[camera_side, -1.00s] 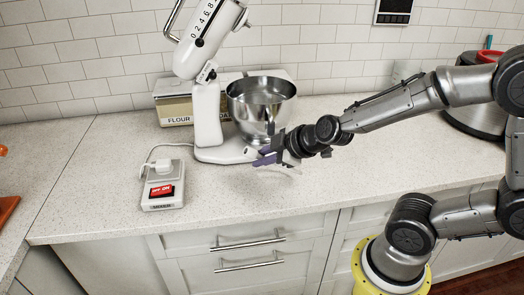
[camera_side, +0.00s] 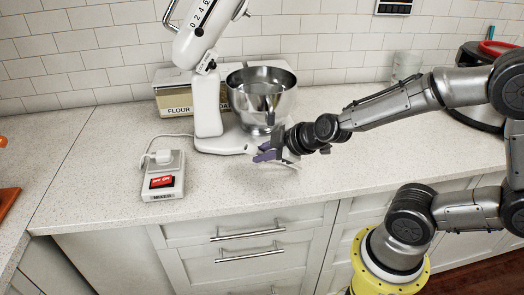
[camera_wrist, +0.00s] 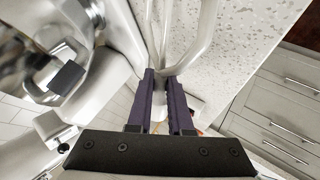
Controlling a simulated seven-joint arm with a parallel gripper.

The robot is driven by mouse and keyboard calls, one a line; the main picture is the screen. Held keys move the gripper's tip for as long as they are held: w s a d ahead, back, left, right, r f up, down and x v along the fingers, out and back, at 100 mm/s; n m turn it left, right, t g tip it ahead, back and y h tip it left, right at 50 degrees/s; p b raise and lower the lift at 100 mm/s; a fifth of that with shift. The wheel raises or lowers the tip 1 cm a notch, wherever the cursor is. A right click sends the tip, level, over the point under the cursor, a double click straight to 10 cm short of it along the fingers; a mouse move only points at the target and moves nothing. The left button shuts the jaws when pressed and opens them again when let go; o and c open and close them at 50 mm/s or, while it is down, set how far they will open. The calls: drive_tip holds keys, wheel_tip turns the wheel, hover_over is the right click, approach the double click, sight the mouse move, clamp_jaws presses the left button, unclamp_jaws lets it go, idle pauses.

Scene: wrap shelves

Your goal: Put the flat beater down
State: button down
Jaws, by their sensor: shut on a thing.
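The flat beater is white and looped. In the wrist view the flat beater (camera_wrist: 205,35) extends beyond my purple fingers, over the speckled counter beside the mixer base. My gripper (camera_wrist: 168,78) is shut on it. In the side view my gripper (camera_side: 268,153) is low over the counter, just in front of the bowl and right of the mixer's foot. Only a small pale part of the beater (camera_side: 291,163) shows there. I cannot tell whether the beater touches the counter.
The white stand mixer (camera_side: 207,105) has its head tilted up. Its steel bowl (camera_side: 262,98) stands close behind my gripper. A switch box (camera_side: 164,181) with a red switch is at left. The counter (camera_side: 385,165) is clear to the right and toward the front edge.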

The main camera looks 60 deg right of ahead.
drive_tip(key=c, duration=0.8)
unclamp_jaws()
drive_tip(key=shift+c, duration=0.2)
drive_tip(key=shift+r, duration=0.1)
drive_tip(key=shift+r, duration=0.45)
drive_tip(key=shift+s+r, duration=0.15)
drive_tip(key=shift+r, duration=0.1)
drive_tip(key=s+r+m+g, duration=0.2)
drive_tip(key=s+r+m, duration=0.2)
drive_tip(key=s, duration=0.5)
drive_tip(key=s+a+r+m+g, duration=0.1)
drive_tip(key=s+r+m+g, duration=0.1)
drive_tip(key=s, duration=0.8)
wheel_tip(320, 180, up, 2)
drive_tip(key=shift+a+r+m+y, duration=0.1)
drive_tip(key=shift+a+m+y, duration=0.2)
drive_tip(key=shift+m, duration=0.6)
drive_tip(key=shift+s, duration=0.1)
